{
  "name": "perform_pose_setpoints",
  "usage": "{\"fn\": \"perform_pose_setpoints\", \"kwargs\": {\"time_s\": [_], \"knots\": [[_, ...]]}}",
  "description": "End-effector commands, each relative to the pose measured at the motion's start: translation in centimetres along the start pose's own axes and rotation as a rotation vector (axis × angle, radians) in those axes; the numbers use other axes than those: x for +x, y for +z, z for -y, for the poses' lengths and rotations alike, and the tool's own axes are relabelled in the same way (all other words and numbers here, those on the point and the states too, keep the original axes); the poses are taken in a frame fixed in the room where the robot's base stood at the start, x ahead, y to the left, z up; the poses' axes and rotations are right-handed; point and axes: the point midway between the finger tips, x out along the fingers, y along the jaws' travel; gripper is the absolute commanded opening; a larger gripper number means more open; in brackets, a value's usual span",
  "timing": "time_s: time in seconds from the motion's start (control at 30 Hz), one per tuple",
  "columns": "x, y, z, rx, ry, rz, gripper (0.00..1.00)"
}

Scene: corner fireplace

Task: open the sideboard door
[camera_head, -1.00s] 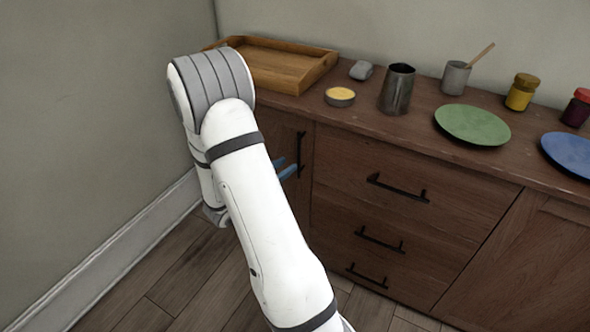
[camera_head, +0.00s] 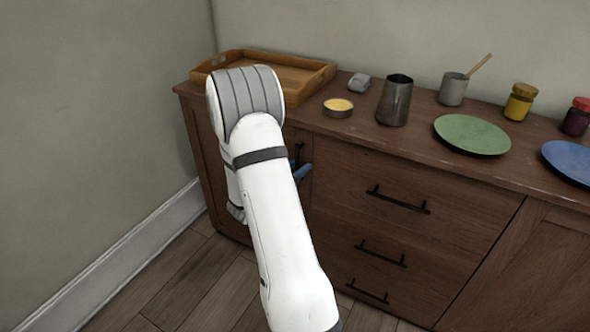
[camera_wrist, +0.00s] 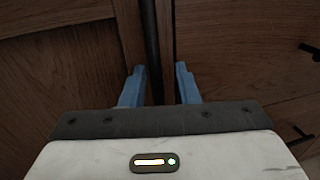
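The sideboard (camera_head: 360,150) is dark brown wood with a door (camera_head: 205,160) at its left end, mostly hidden behind my arm. The door looks shut. Its black vertical handle (camera_head: 299,150) is partly visible beside the drawers. In the wrist view the handle (camera_wrist: 151,45) runs down between the two blue fingertips of my gripper (camera_wrist: 161,78), nearer the left one. The fingers are apart, with a gap visible on the right side of the bar. In the head view the blue fingers (camera_head: 303,171) show at the lower part of the handle.
Drawers with black handles (camera_head: 398,199) lie right of the door. On top are a wooden tray (camera_head: 312,82), a yellow-topped tin (camera_head: 338,107), a metal cup (camera_head: 395,101), a green plate (camera_head: 472,135) and jars. A wall (camera_head: 100,110) stands close on the left. The floor (camera_head: 190,283) in front is clear.

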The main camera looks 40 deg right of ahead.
Motion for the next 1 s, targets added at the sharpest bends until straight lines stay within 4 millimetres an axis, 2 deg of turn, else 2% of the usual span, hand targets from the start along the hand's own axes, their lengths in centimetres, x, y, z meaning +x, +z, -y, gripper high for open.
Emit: {"fn": "perform_pose_setpoints", "kwargs": {"time_s": [0.03, 0.33, 0.67, 0.7, 0.77, 0.83, 1.0], "knots": [[0.0, 0.0, 0.0, 0.0, 0.0, 0.0, 0.24], [0.0, 0.0, 0.1, 0.0, -0.002, 0.0, 0.0], [0.1, -0.1, 0.3, -0.002, -0.008, -0.001, 0.0], [-1.9, -0.1, -0.3, -0.003, 0.002, -0.002, 0.0], [-0.7, -0.1, 0.2, -0.002, -0.009, -0.002, 0.0], [-0.3, -0.1, 0.4, -0.002, -0.016, -0.002, 0.0], [-1.0, -0.1, 1.2, -0.003, -0.063, -0.002, 0.0]]}}
